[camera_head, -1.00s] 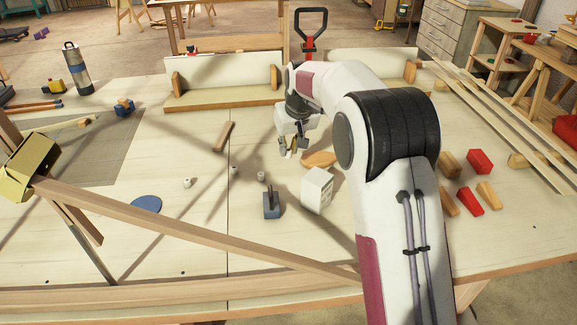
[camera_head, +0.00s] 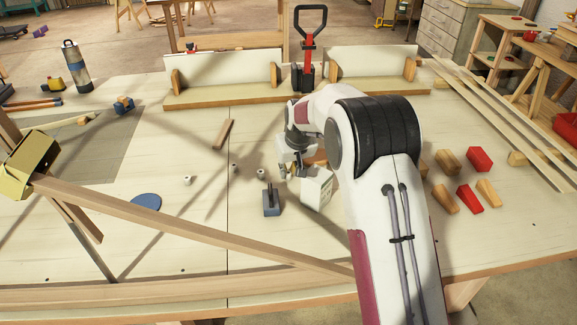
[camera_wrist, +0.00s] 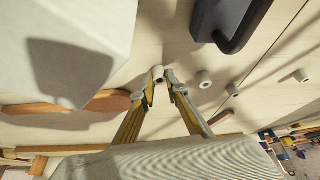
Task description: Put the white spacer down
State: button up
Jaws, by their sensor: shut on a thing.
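My gripper (camera_head: 288,174) is low over the bench, between the white block and the small spacers. In the wrist view its two yellow-edged fingers (camera_wrist: 160,88) are shut on a small white spacer (camera_wrist: 158,73), held at the tips. I cannot tell how far the spacer is above the bench top. Other white spacers stand on the bench to the left of my gripper: a near one (camera_head: 261,175), a middle one (camera_head: 234,169) and a far-left one (camera_head: 187,181). They also show in the wrist view, the nearest one (camera_wrist: 204,79) just right of my fingertips.
A blue-grey block with a handle (camera_head: 271,208) stands in front of my gripper. A white block (camera_head: 317,190) is close on its right. A wooden oval (camera_wrist: 105,102) lies by it. A long lath (camera_head: 200,228) crosses the front. Bare bench lies around the left spacers.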

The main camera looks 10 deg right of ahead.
jog(key=shift+f, duration=0.15)
jog(key=o, duration=0.8)
jog(key=shift+c, duration=0.2)
jog(key=v, duration=0.6)
jog(key=shift+w+d, duration=0.15)
jog(key=shift+w, duration=0.05)
jog(key=shift+v, duration=0.95)
